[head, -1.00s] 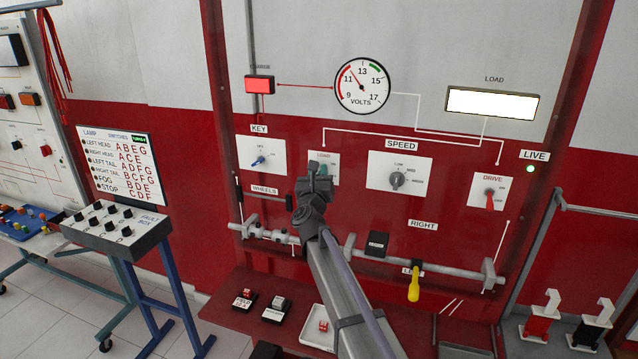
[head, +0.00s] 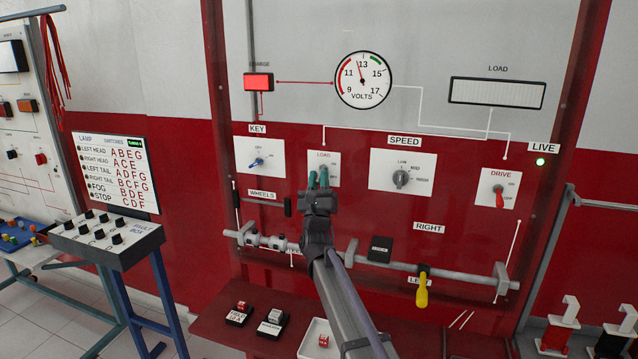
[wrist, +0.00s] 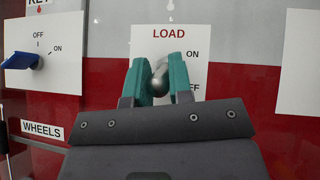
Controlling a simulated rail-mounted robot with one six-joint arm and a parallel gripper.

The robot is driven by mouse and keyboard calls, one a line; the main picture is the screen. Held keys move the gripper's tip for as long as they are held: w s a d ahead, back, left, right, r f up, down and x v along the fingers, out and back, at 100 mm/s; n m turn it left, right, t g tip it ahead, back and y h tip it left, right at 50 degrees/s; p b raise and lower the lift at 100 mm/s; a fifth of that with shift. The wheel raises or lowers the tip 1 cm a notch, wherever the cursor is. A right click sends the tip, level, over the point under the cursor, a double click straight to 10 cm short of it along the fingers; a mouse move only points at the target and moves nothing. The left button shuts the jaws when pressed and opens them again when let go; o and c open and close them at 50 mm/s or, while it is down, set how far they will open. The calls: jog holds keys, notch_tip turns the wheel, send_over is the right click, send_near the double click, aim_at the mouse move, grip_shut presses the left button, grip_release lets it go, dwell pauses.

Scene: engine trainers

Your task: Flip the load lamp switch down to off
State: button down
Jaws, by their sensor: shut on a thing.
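The load switch plate (head: 330,160) is on the red panel and carries ON and OFF marks. In the wrist view the plate (wrist: 172,42) shows ON above and OFF partly hidden by a finger. The metal switch lever (wrist: 159,80) is between my teal fingertips, its rounded end low, near the OFF mark's height. My gripper (head: 318,180) is shut on it; it also shows in the wrist view (wrist: 160,72). The lever is hidden in the head view. The load lamp (head: 497,92) at the upper right is unlit.
The key switch (head: 257,161) is left of the load plate; the speed knob (head: 400,179) and red drive switch (head: 499,197) are to the right. A grey rail (head: 450,272) with a yellow handle (head: 422,290) runs below. A fault box (head: 105,235) stands left.

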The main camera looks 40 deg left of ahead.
jog(key=c, duration=1)
grip_release()
jog(key=shift+c, duration=0.2)
jog(key=shift+f, duration=0.15)
jog(key=b+v, duration=0.8)
jog(key=v, duration=0.2)
jog(key=shift+s+d+f, duration=0.15)
jog(key=shift+s, duration=0.05)
